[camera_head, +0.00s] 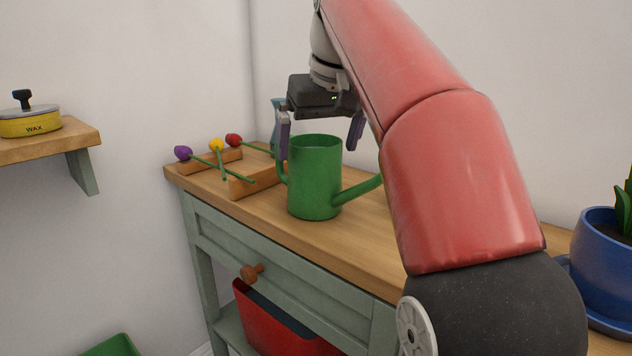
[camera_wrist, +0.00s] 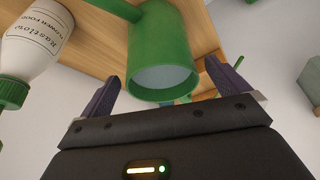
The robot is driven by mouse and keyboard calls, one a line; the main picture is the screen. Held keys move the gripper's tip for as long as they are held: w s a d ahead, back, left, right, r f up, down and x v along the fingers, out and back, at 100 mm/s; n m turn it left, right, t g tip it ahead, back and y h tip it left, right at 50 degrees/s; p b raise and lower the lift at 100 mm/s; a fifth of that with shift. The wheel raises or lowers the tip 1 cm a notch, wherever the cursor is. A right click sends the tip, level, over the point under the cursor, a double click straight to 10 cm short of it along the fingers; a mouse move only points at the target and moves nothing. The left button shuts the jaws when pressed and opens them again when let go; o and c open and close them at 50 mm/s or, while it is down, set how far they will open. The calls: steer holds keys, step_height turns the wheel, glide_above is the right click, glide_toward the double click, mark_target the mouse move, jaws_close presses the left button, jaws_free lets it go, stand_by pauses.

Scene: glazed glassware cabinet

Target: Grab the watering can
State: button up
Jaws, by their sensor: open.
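The green watering can (camera_head: 314,182) stands upright on the wooden top of a green cabinet table (camera_head: 345,242). In the head view its handle is on the left and its spout points right, partly passing behind my red arm. My gripper (camera_head: 320,143) is open above the can, fingers pointing down, one to each side of its rim. In the wrist view the can's open mouth (camera_wrist: 163,80) faces the camera between the two fingers (camera_wrist: 167,86). The can's body runs up from there. I cannot tell whether either finger touches the can.
Purple, yellow and red flowers (camera_head: 233,140) lie on a wooden holder (camera_head: 256,180) left of the can. The wrist view shows a white flower food bottle (camera_wrist: 32,42) with a green cap. A blue plant pot (camera_head: 598,262) stands at right.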

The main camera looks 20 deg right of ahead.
steer(key=b+x, duration=0.1)
steer(key=x, duration=0.3)
steer(key=shift+w+f, duration=0.15)
steer(key=shift+c, duration=0.3)
steer(key=c, duration=1.4)
